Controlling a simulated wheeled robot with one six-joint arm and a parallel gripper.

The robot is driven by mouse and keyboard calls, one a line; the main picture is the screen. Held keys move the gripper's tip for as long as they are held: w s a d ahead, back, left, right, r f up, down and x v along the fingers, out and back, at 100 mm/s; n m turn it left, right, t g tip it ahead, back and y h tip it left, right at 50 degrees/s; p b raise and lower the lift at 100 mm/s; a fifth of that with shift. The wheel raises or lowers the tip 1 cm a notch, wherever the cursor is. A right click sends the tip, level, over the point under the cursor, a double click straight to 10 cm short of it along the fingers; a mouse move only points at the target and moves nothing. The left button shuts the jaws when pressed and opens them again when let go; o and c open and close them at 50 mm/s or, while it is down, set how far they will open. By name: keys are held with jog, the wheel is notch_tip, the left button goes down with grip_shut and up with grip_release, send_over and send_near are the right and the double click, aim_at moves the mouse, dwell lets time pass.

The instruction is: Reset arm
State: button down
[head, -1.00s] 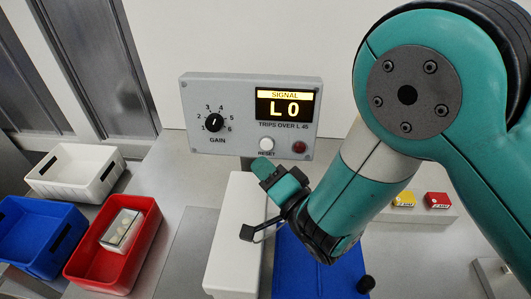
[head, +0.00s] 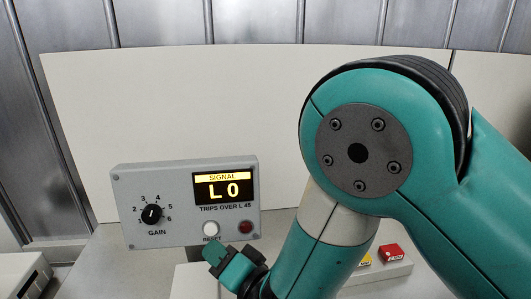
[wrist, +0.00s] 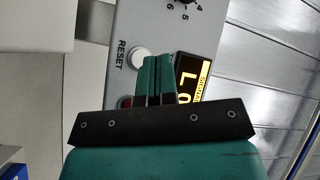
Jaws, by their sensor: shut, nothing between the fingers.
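My teal gripper (wrist: 159,80) is shut and empty in the wrist view, its two fingers side by side in front of the grey control box. In the head view my gripper (head: 212,256) shows at the lower middle, just below the box's front. The control box (head: 130,185) has a display (head: 224,188) reading "SIGNAL L0", with "TRIPS OVER L 45" under it. A white RESET button (head: 210,229) and a dark red lamp (head: 246,227) sit below. The button (wrist: 138,57) is uncovered in the wrist view, near the fingers. Whether the fingers touch the box I cannot tell.
A gain knob (head: 151,214) is on the left of the box. Red (head: 391,252) and yellow (head: 364,261) small blocks lie behind my arm at right. A white bin (head: 20,277) stands at lower left. A pale panel (head: 180,100) rises behind.

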aim_at(245, 233)
jog(key=w+d+r+n+g+h+b, duration=0.1)
jog(key=d+r+g+h+b, duration=0.1)
jog(key=d+h, duration=0.35)
jog(key=w+d+r+n+g+h+b, duration=0.1)
jog(key=d+h+b, duration=0.1)
jog(key=d, duration=0.6)
jog(key=s+d+r+n+g+h+b, duration=0.2)
jog(key=s+d+n+g, duration=0.5)
jog(key=s+d, duration=0.7)
jog(key=s+h, duration=0.1)
jog(key=s, duration=0.1)
jog(key=shift+s+r+g, duration=0.3)
jog(key=shift+s, duration=0.1)
